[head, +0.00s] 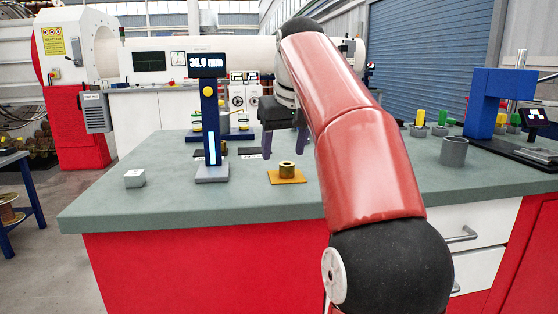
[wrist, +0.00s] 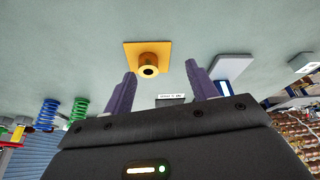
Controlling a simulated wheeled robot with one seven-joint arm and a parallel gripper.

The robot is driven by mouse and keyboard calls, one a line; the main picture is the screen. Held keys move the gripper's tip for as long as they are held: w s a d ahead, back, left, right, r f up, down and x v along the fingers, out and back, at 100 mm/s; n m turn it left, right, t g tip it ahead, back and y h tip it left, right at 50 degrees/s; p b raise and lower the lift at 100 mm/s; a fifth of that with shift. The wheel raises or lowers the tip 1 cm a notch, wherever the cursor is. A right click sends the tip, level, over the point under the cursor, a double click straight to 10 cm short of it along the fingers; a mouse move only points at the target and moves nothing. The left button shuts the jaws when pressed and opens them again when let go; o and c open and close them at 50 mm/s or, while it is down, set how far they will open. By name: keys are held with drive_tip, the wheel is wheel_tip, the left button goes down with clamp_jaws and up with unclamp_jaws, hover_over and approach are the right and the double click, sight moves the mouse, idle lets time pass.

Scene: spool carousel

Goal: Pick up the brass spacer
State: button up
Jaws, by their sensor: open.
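The brass spacer (head: 287,169) is a short gold ring standing upright on an orange-yellow square plate (head: 291,180) on the bench. In the wrist view the spacer (wrist: 149,67) shows its dark centre hole, on the plate (wrist: 133,49), just beyond my fingertips. My gripper (head: 284,155) is above the bench, behind and a little above the spacer in the head view. Its two purple fingers are apart with nothing between them; they also show in the wrist view (wrist: 160,70). My red arm hides part of the bench to the right of the plate.
A blue gauge post with a display (head: 209,110) stands left of the plate. A small grey block (head: 135,178) is near the left edge. A grey cup (head: 454,151) and a blue arch stand (head: 490,105) are at the right. The bench front (head: 190,206) is clear.

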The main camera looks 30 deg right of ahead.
sight(288, 164)
drive_tip(key=w+d+f, duration=0.1)
drive_tip(key=f, duration=0.1)
drive_tip(key=w+d+f+b, duration=0.2)
drive_tip(key=w+f, duration=0.1)
drive_tip(key=shift+f, duration=0.35)
drive_tip(key=c, duration=1.2)
